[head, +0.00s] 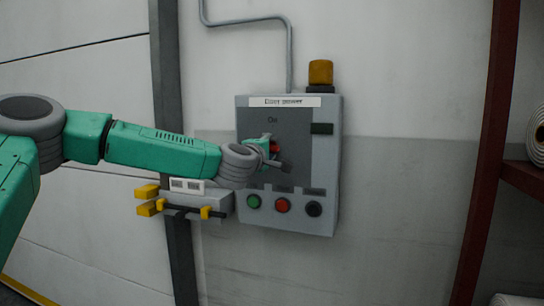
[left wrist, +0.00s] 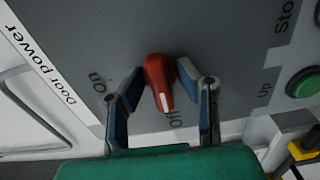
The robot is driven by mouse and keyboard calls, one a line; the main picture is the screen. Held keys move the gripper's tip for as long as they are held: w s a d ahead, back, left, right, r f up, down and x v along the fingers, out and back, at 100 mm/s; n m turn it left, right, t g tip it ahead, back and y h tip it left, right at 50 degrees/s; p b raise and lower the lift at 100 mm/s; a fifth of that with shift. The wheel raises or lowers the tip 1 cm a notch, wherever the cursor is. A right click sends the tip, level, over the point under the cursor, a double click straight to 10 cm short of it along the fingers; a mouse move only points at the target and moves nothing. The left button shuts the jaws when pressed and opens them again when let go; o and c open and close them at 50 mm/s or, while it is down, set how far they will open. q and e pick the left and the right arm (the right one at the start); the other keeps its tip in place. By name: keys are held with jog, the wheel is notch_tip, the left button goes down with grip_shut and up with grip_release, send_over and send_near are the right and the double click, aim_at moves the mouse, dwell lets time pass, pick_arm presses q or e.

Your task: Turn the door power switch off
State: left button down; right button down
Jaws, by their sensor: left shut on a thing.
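The door power switch is a red knob (left wrist: 158,80) with a white pointer line, on the front of a grey box (head: 325,205). In the left wrist view its pointer aims down, close to the "Off" mark; "On" is to its left. My left gripper (left wrist: 160,72) has a finger on each side of the knob and is shut on it. In the head view my left gripper (head: 279,155) covers most of the knob (head: 275,149), and only a bit of red shows. My right gripper is not in view.
Green (head: 253,202), red (head: 282,205) and black (head: 314,209) buttons sit below the switch. An amber lamp (head: 320,72) tops the box. A grey bracket with yellow parts (head: 147,191) is at lower left. A dark red post (head: 488,150) stands at right.

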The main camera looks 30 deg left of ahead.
pick_arm(q)
jog(key=shift+a+f+n, duration=0.15)
jog(key=shift+f+n, duration=0.15)
jog(key=shift+f, duration=0.05)
jog(key=c, duration=1.5)
grip_release()
jog(key=shift+s+a+r, duration=0.1)
jog(key=shift+s, duration=0.1)
jog(key=shift+a, duration=0.1)
jog(key=v, duration=1.1)
jog(key=shift+s, duration=0.4)
